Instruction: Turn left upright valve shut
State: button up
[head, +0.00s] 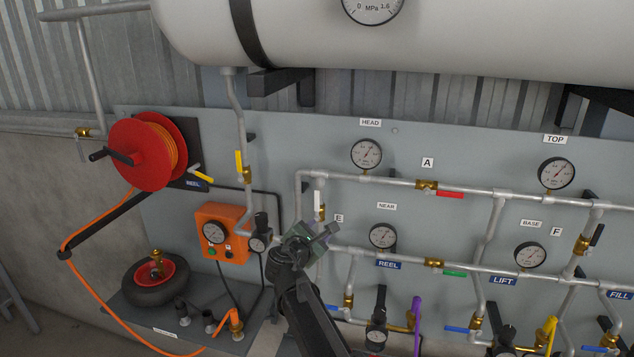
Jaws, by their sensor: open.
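The left upright valve, tagged E, sits on the left upright pipe (300,190) of the panel. Its white lever (317,199) points up along the pipe, and some brass shows at its lower end. My gripper (326,236) is open and empty. It appears just below the lever in the picture and covers the lower part of the valve and pipe. I cannot tell how far in front of the lever it is, and I see no clear contact.
An orange box (221,232) with a gauge stands left of my gripper. A red hose reel (148,152) is at far left. A white tank (420,40) hangs above. Right are the red-lever valve (450,194), green-lever valve (455,274) and NEAR gauge (383,236).

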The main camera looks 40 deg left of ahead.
aim_at(317, 200)
jog(key=w+a+n+y, duration=0.1)
jog(key=w+a+n, duration=0.1)
jog(key=w+n, duration=0.1)
jog(key=w+a+r+n+y, duration=0.1)
jog(key=w+a+n, duration=0.2)
jog(key=w, duration=0.1)
jog(key=w+a+r+n+t+y, duration=0.1)
jog(key=w+a+n, duration=0.2)
jog(key=shift+w+a+r, duration=0.2)
jog(key=shift+w+r, duration=0.05)
jog(key=shift+w, duration=0.05)
jog(key=shift+c, duration=0.4)
grip_shut()
